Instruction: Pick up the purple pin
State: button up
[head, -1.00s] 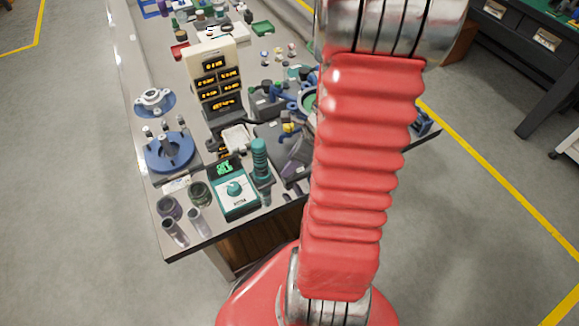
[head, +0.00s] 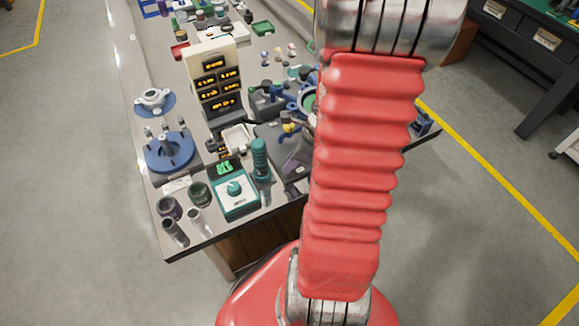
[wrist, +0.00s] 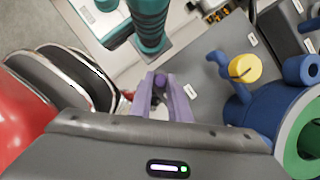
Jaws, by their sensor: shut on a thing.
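The purple pin (wrist: 160,81) shows in the wrist view as a small dark purple round end between the tips of two pale lavender fingers. My gripper (wrist: 161,92) is shut on it, with a fingertip on each side. The rest of the pin is hidden or too small to make out. A dark grey plate lies below and around the fingers. In the head view my red arm covers most of the gripper, and I cannot make out the pin there.
A teal cylinder (wrist: 150,22) stands just ahead of the fingers; it also shows in the head view (head: 260,158). A blue fitting with a yellow cap (wrist: 245,68) and a blue ring (wrist: 265,108) are close on the right. A display tower (head: 213,78) stands farther back on the crowded bench.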

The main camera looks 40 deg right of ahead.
grip_shut()
jog(key=shift+r, duration=0.1)
notch_tip(320, 180, up, 10)
dwell(0.6)
dwell(0.5)
